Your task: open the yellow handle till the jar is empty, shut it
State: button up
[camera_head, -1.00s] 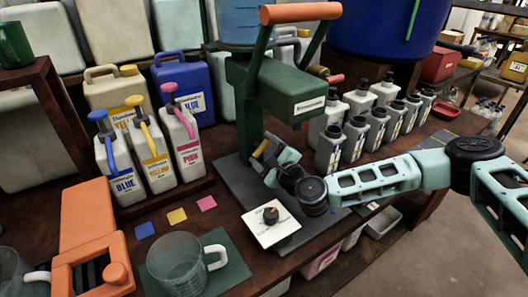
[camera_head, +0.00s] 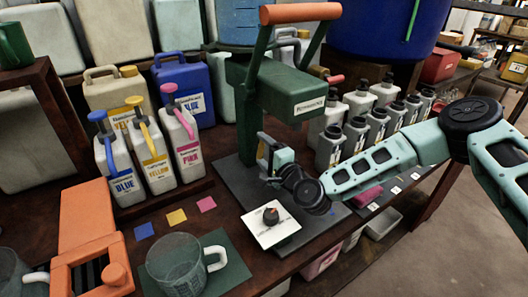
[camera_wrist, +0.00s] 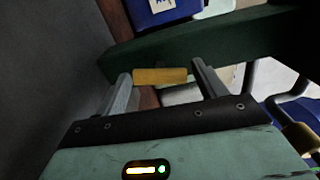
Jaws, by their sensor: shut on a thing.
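The yellow handle (camera_wrist: 160,76) lies between the two fingers of my gripper (camera_wrist: 165,82) in the wrist view, and the gripper is shut on it. In the head view my gripper (camera_head: 268,150) is at the front of the green dispenser stand (camera_head: 290,88), below its labelled head, and mostly hides the handle. A translucent jar with blue contents (camera_head: 247,22) sits on top of the stand, cut off by the upper picture edge. I cannot tell its level.
A glass mug (camera_head: 178,268) stands on a green mat at the front. A white plate with a dark knob (camera_head: 271,222) is just before my gripper. Blue, yellow and pink pump bottles (camera_head: 152,155) stand left. Several grey bottles (camera_head: 355,140) stand right.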

dwell(0.4)
jog(key=o, duration=0.9)
jog(key=shift+o, duration=0.2)
jog(key=shift+s, duration=0.1)
jog(key=b+v, duration=0.1)
jog(key=v, duration=1.6)
jog(key=shift+s+d, duration=0.1)
jog(key=shift+d, duration=0.05)
